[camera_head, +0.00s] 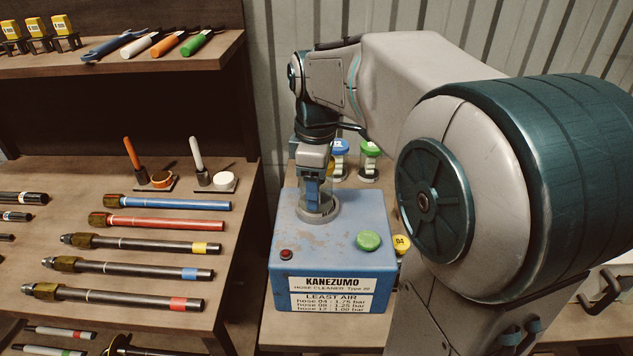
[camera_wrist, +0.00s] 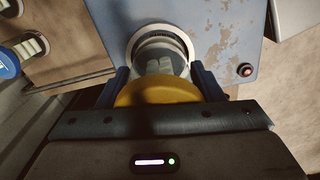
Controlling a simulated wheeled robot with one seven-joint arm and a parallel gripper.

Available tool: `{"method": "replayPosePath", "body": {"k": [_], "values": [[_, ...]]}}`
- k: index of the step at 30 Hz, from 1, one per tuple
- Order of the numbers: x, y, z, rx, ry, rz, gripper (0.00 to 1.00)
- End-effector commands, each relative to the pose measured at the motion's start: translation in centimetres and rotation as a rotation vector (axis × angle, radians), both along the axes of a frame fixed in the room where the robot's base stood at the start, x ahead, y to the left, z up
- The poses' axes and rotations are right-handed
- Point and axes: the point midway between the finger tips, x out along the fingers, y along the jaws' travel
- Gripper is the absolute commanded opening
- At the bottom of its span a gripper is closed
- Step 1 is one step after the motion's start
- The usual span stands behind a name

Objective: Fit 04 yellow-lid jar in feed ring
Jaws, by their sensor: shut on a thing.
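My gripper (camera_wrist: 162,84) is shut on the yellow-lid jar (camera_wrist: 158,92), with one blue finger on each side of the lid. The jar's clear body with pale contents points at the grey feed ring (camera_wrist: 133,42) in the wrist view. Its far end overlaps the ring opening; I cannot tell how deep it sits. In the head view my gripper (camera_head: 312,190) points down over the feed ring (camera_head: 318,214) on top of the blue hose cleaner (camera_head: 325,248). The held jar is mostly hidden there by the fingers.
A blue-lid jar (camera_head: 340,146) and a green-lid jar (camera_head: 369,149) stand behind the cleaner. A red button (camera_head: 286,254) and a green knob (camera_head: 368,241) are on its top. A yellow disc marked 04 (camera_head: 402,243) is at its right. Hoses lie on the left bench.

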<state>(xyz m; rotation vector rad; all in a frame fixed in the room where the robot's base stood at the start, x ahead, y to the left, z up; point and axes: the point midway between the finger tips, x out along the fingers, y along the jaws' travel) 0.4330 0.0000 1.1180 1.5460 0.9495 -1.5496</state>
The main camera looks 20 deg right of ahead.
Motion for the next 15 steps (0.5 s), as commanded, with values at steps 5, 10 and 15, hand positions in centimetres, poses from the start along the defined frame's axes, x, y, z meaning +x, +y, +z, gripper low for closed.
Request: {"method": "replayPosePath", "body": {"k": [5, 10, 15], "values": [[0.03, 0.00, -0.10, 0.000, -0.002, 0.000, 0.32], [0.02, 0.00, -0.38, 0.000, -0.002, 0.000, 0.32], [0.02, 0.00, -0.42, 0.000, -0.002, 0.000, 0.82]]}}
